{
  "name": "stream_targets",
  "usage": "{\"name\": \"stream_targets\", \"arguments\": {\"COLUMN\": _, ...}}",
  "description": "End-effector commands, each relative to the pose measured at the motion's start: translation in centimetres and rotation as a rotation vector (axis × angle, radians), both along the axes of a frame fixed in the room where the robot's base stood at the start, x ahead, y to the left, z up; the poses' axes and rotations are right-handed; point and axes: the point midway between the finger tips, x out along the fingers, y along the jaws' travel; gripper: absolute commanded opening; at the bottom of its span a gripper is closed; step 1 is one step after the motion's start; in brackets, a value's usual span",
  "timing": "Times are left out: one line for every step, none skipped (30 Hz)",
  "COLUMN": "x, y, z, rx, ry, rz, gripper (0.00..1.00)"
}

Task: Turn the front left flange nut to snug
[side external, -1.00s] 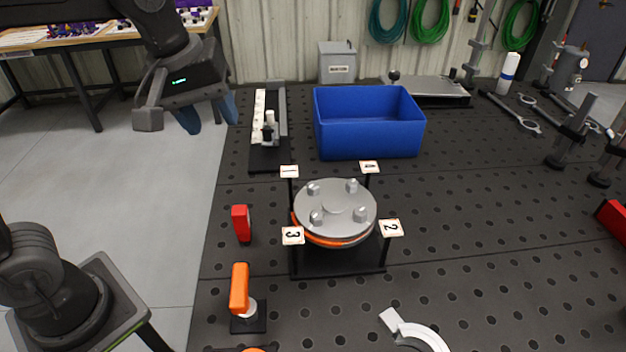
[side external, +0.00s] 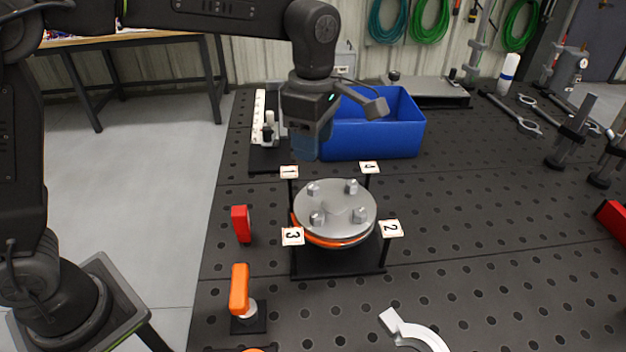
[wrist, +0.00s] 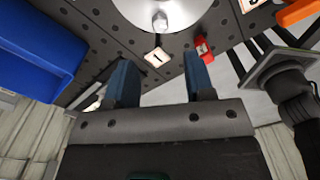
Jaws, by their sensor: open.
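A round grey flange (side external: 336,203) with several nuts on top sits on a black stand, with an orange ring under its edge. The nut at its near left in the side view (side external: 317,217) stands by tag 3 (side external: 292,236). Another nut (side external: 313,189) is by tag 1 (side external: 289,172); a nut (wrist: 160,20) and tag 1 (wrist: 157,57) show in the wrist view. My gripper (side external: 306,152) is open and empty, pointing down above and behind the flange's far left side. Its blue fingers (wrist: 160,75) are spread apart in the wrist view, touching nothing.
A blue bin (side external: 375,140) stands behind the flange, close to my gripper in the picture. A red block (side external: 241,223) and an orange-handled tool (side external: 240,290) are left of the stand. Tag posts rise around the flange.

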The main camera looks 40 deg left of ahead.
Motion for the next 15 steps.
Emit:
{"name": "stream_targets", "arguments": {"x": -0.1, "y": 0.0, "z": -1.2, "rx": 0.002, "ry": 0.005, "rz": 0.0, "gripper": 0.49}}
{"name": "stream_targets", "arguments": {"x": -0.1, "y": 0.0, "z": -1.8, "rx": 0.002, "ry": 0.005, "rz": 0.0, "gripper": 0.49}}
{"name": "stream_targets", "arguments": {"x": -0.1, "y": 0.0, "z": -2.7, "rx": 0.002, "ry": 0.006, "rz": -0.001, "gripper": 0.49}}
{"name": "stream_targets", "arguments": {"x": -0.1, "y": 0.0, "z": -3.3, "rx": 0.001, "ry": 0.004, "rz": -0.001, "gripper": 0.49}}
{"name": "stream_targets", "arguments": {"x": -0.1, "y": 0.1, "z": -3.9, "rx": 0.002, "ry": 0.006, "rz": -0.001, "gripper": 0.49}}
{"name": "stream_targets", "arguments": {"x": -0.1, "y": 0.0, "z": -4.7, "rx": 0.001, "ry": 0.003, "rz": -0.001, "gripper": 0.49}}
{"name": "stream_targets", "arguments": {"x": -0.1, "y": 0.0, "z": -5.2, "rx": 0.001, "ry": 0.004, "rz": -0.001, "gripper": 0.49}}
{"name": "stream_targets", "arguments": {"x": -0.1, "y": 0.0, "z": -5.7, "rx": 0.001, "ry": 0.003, "rz": -0.001, "gripper": 0.49}}
{"name": "stream_targets", "arguments": {"x": -0.1, "y": 0.0, "z": -6.4, "rx": 0.001, "ry": 0.003, "rz": -0.001, "gripper": 0.49}}
{"name": "stream_targets", "arguments": {"x": -0.1, "y": 0.0, "z": -6.8, "rx": 0.001, "ry": 0.003, "rz": -0.001, "gripper": 0.49}}
{"name": "stream_targets", "arguments": {"x": -0.1, "y": 0.0, "z": -7.3, "rx": 0.001, "ry": 0.003, "rz": -0.001, "gripper": 0.49}}
{"name": "stream_targets", "arguments": {"x": 0.0, "y": 0.0, "z": -7.7, "rx": 0.0, "ry": 0.002, "rz": -0.001, "gripper": 0.49}}
{"name": "stream_targets", "arguments": {"x": 0.0, "y": 0.0, "z": -8.0, "rx": 0.0, "ry": 0.002, "rz": -0.001, "gripper": 0.49}}
{"name": "stream_targets", "arguments": {"x": 0.0, "y": 0.0, "z": -8.3, "rx": 0.001, "ry": 0.001, "rz": -0.001, "gripper": 0.49}}
{"name": "stream_targets", "arguments": {"x": 0.0, "y": 0.0, "z": -8.6, "rx": 0.0, "ry": 0.001, "rz": -0.001, "gripper": 0.49}}
